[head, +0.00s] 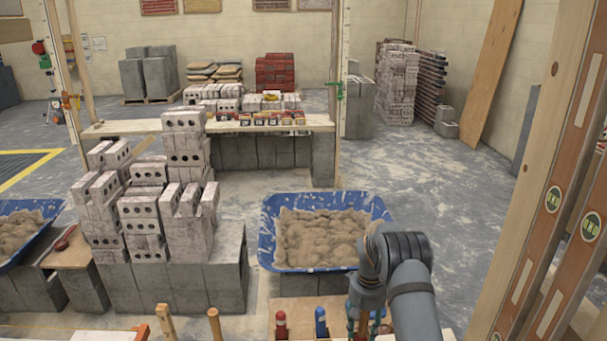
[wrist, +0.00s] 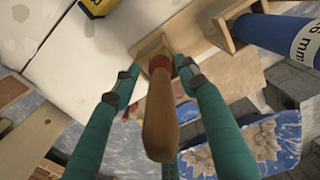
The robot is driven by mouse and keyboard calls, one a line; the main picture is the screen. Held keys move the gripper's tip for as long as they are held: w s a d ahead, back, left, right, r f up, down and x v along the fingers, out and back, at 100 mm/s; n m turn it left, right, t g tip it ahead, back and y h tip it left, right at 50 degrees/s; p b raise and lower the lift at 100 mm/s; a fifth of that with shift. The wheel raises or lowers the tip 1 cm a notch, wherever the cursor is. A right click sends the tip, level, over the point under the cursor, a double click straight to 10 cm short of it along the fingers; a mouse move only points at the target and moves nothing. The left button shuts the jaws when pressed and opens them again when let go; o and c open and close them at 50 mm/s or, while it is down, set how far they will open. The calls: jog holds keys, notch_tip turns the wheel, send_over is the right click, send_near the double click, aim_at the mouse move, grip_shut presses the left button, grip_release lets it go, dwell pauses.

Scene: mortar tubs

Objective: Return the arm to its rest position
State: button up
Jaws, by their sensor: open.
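My arm (head: 408,280) reaches in from the bottom right of the head view, and my gripper (head: 363,322) points down at the bottom edge, partly cut off. In the wrist view the two teal fingers of my gripper (wrist: 157,70) are open and spread to either side of a wooden handle (wrist: 158,120). The handle has a red collar and stands in front of a small wooden holder (wrist: 150,46). The fingers show gaps to the handle on both sides. What lies below the handle is hidden.
Red-topped (head: 281,326) and blue (head: 320,322) handles stand left of my gripper. A blue cylinder (wrist: 290,38) marked "6 mm" is at the wrist view's upper right. A blue mortar tub (head: 267,245) lies behind; stacked bricks (head: 145,215) stand left.

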jog(key=shift+f, duration=0.35)
jog(key=shift+r, duration=0.3)
